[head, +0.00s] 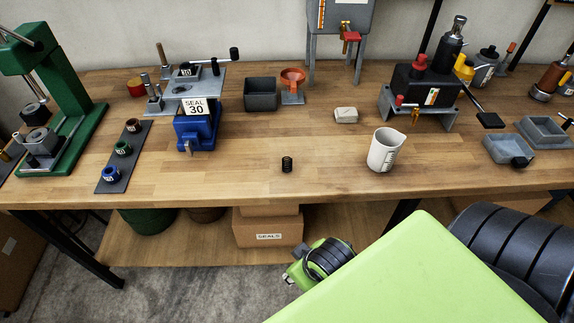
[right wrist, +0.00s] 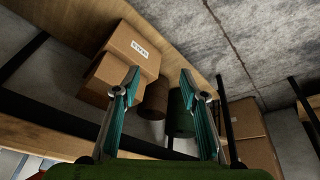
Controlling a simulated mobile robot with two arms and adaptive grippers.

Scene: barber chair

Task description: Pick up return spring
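The return spring (head: 287,164) is a small black coil standing on the wooden workbench (head: 240,172), near its front edge in the middle of the head view. It stands alone, apart from other things. My right gripper (right wrist: 160,76) is open and empty in the right wrist view. Its fingers face the lower shelf and boxes under the bench, and the spring does not show in that view. My left gripper is in no view.
A white measuring cup (head: 383,150) stands right of the spring. A blue sealing device (head: 198,125) and a dark mat (head: 124,158) with small cups are to the left. A grey bin (head: 261,95) is behind. Cardboard boxes (head: 268,228) sit below. Bench around the spring is clear.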

